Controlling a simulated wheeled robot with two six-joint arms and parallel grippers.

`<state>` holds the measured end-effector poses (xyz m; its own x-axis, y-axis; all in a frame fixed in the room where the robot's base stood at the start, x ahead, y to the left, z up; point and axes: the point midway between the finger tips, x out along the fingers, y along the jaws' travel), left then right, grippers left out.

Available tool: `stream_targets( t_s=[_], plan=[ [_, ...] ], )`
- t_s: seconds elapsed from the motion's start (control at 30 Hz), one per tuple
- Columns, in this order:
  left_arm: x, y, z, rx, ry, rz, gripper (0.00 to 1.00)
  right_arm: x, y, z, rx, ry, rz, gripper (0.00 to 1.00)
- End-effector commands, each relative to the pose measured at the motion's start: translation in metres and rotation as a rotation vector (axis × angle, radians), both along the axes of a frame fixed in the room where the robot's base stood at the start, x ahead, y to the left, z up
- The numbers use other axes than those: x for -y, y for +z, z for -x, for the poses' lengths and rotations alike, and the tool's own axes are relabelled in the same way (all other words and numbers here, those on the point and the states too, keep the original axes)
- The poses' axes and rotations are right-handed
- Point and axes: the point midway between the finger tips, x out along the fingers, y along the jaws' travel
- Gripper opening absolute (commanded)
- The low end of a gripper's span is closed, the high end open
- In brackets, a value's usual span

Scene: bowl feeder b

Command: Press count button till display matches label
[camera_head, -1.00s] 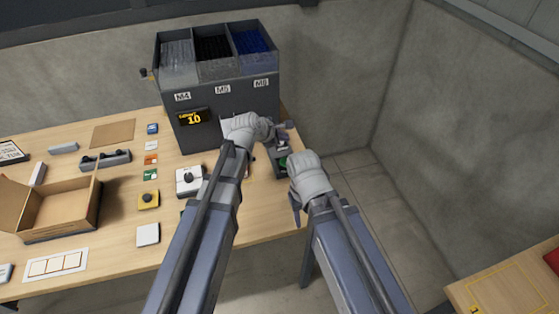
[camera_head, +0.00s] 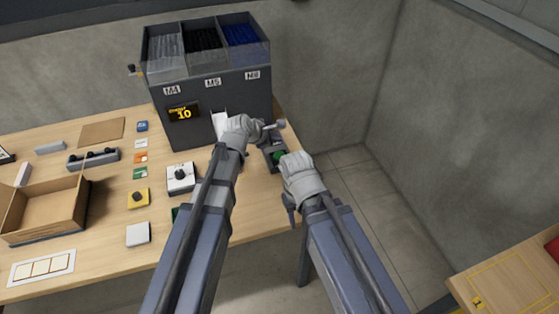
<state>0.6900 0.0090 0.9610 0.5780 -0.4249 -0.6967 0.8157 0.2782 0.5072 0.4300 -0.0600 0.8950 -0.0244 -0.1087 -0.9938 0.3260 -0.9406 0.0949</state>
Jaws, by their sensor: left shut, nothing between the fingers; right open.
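The feeder (camera_head: 205,85) is a dark grey cabinet with bins labelled M4, M5 and M8. Its display (camera_head: 183,112) reads 10 in yellow. My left gripper (camera_head: 275,125) is in front of the feeder's right side, shut and empty. My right gripper (camera_head: 286,188) is open, lower and to the right, by the table's right edge. A dark box with a green button (camera_head: 279,156) shows between the two grippers. A white box with a black knob (camera_head: 180,178) stands left of my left arm. A yellow box with a dark button (camera_head: 138,198) is further left. I cannot tell which one is the count button.
An open cardboard box (camera_head: 18,222) stands at the left. A white square block (camera_head: 138,235) and a card with framed squares (camera_head: 42,268) lie near the front edge. Small coloured blocks line the table. A wall is at the right.

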Motion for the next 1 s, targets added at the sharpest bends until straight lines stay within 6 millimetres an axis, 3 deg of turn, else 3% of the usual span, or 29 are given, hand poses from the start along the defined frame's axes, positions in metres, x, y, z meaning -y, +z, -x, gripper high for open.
stream_targets(
  t_s=[0.03, 0.1, 0.33, 1.0],
  plan=[
    [0.0, -0.015, 0.0, 0.0, 0.0, 0.0, 0.0, 0.0, -0.015, 0.0, 0.0, 0.0, 0.0, 0.5],
    [0.0, -0.025, 0.0, 0.0, 0.0, 0.0, 0.0, 0.0, -0.025, 0.0, 0.0, 0.0, 0.0, 0.5],
    [0.0, -0.049, 0.0, 0.0, 0.0, 0.0, 0.0, 0.0, -0.049, 0.0, 0.0, 0.0, 0.0, 0.5],
    [0.0, -0.051, 0.0, 0.0, 0.0, 0.0, 0.0, 0.0, -0.051, 0.0, 0.0, 0.0, 0.0, 0.5]
  ],
)
